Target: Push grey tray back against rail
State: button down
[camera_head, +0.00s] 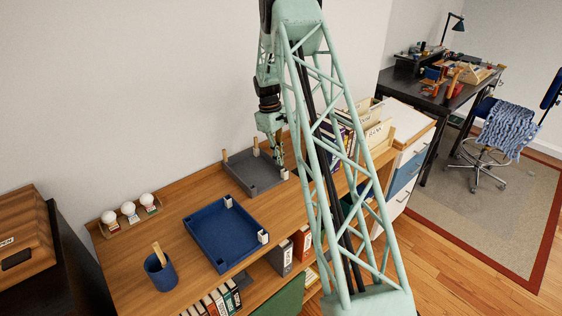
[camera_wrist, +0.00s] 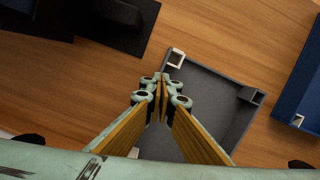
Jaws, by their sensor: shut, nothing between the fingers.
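The grey tray (camera_head: 248,176) sits on the wooden desk top near the wall, behind the blue tray. It has a pale corner piece at its right corner. Upright wooden pegs (camera_head: 256,147) stand along its back side; I cannot tell whether a rail joins them or whether the tray touches them. My gripper (camera_head: 279,160) is shut and empty, pointing down at the tray's right side. In the wrist view, the shut fingertips (camera_wrist: 160,82) are by the edge of the grey tray (camera_wrist: 212,105), near its pale corner piece. I cannot tell whether they touch it.
The blue tray (camera_head: 213,238) lies in front of the grey tray. A blue cup (camera_head: 161,273) and a holder with three white balls (camera_head: 131,212) stand at left. Books and file boxes (camera_head: 375,132) stand to the right, beyond my arm. Bare wood shows left of the trays.

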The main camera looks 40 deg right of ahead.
jog(key=shift+a+f, duration=0.1)
jog(key=shift+r, duration=0.7)
jog(key=shift+w+r+p, duration=0.1)
jog(key=shift+r+p, duration=0.05)
jog(key=shift+p, duration=0.15)
jog(key=shift+r, duration=0.2)
jog(key=shift+w+a+b, duration=0.15)
jog(key=shift+w+a, duration=0.3)
jog(key=shift+w, duration=1.5)
jog(key=shift+w+a+b, duration=0.1)
jog(key=shift+w+a, duration=0.35)
jog(key=shift+w, duration=1.45)
jog(key=shift+w+a+b, duration=0.15)
jog(key=shift+w+a, duration=0.3)
jog(key=shift+w, duration=1.5)
